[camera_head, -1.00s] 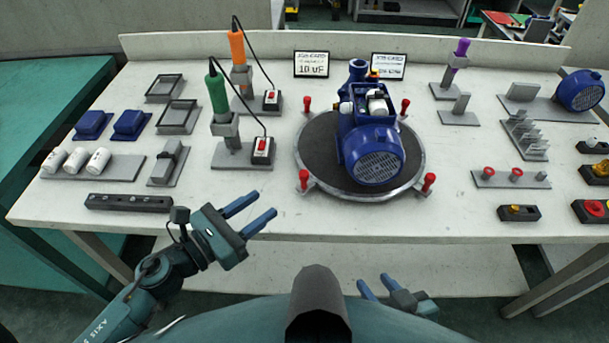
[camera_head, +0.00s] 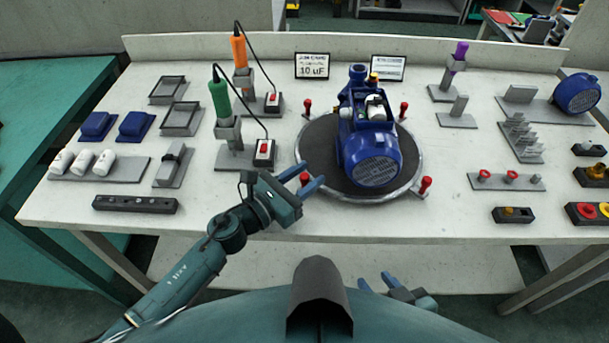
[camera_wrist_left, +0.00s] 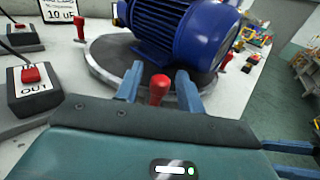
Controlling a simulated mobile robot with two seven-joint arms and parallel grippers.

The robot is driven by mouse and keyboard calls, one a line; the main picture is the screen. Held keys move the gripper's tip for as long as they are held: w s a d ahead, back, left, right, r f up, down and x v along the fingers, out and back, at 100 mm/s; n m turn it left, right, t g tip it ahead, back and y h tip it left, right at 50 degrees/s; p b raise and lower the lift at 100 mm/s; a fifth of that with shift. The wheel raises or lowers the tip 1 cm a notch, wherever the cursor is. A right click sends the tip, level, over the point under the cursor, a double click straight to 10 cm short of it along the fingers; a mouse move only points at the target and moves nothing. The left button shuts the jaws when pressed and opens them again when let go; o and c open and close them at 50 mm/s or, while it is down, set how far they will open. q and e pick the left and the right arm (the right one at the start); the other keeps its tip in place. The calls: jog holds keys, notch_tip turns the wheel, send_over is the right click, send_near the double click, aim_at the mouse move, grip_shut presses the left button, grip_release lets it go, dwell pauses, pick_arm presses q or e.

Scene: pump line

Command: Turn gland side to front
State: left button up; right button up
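The blue pump (camera_head: 368,140) sits on a dark round turntable (camera_head: 322,140) with a grey rim, its finned motor end toward me. Red-knobbed pegs stand around the rim. My left gripper (camera_head: 312,178) is open at the front-left red peg (camera_head: 304,179). In the left wrist view that red peg (camera_wrist_left: 159,88) shows between the two blue fingers, with gaps visible on both sides. The pump's motor (camera_wrist_left: 185,35) is just beyond. My right gripper (camera_head: 377,283) is low in front of the table edge, open and empty.
Left of the turntable stand a green screwdriver (camera_head: 220,98), an orange one (camera_head: 239,50) and switch boxes (camera_head: 264,150) with cables. A peg rack (camera_head: 506,181) is at the right. The table front between them is clear.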

pick_arm(q)
grip_shut()
jog(key=shift+s+d, duration=0.1)
dwell(0.7)
